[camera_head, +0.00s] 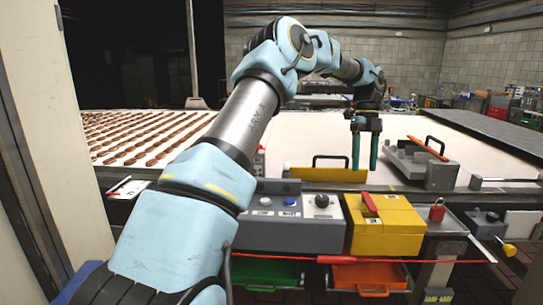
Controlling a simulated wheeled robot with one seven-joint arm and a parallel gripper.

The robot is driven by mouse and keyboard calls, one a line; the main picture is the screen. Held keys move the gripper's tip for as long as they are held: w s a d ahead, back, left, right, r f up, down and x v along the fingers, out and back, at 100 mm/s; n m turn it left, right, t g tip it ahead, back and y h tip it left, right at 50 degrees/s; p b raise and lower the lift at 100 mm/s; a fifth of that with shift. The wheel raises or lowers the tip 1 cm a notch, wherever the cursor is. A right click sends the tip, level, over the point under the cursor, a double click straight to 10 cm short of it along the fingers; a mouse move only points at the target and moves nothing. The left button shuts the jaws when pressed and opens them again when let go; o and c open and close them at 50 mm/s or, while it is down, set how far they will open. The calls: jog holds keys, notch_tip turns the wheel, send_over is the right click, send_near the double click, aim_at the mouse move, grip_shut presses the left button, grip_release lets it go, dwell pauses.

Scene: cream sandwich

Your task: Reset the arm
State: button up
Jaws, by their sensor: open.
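My arm reaches up from the lower left and bends over toward the right. My gripper (365,165) hangs down at its end with two dark teal fingers apart and nothing between them. It is in front of the white table surface (300,130), near the right end of a yellow plate with a black handle (320,174). Whether the fingertips touch that plate cannot be told. Part of the table is hidden behind my arm.
Rows of brown pieces (130,135) lie on the belt at left. A grey control box (290,230) and a yellow box (385,222) stand in front. A metal fixture (435,165) sits right of my gripper. A pale wall edge (50,130) is close at left.

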jog(key=s+a+f+n+t, duration=0.2)
jog(key=s+a+n, duration=0.1)
jog(key=a+n, duration=0.7)
jog(key=s+a+f+n+t, duration=0.1)
jog(key=s+a+f+n, duration=0.15)
jog(key=a+n, duration=0.8)
jog(key=s+a+f+n+t, duration=0.2)
jog(key=s+a+n, duration=0.9)
jog(key=a, duration=0.4)
jog(key=shift+s+f+n+h, duration=0.35)
jog(key=shift+s+h, duration=0.05)
jog(key=shift+s, duration=0.05)
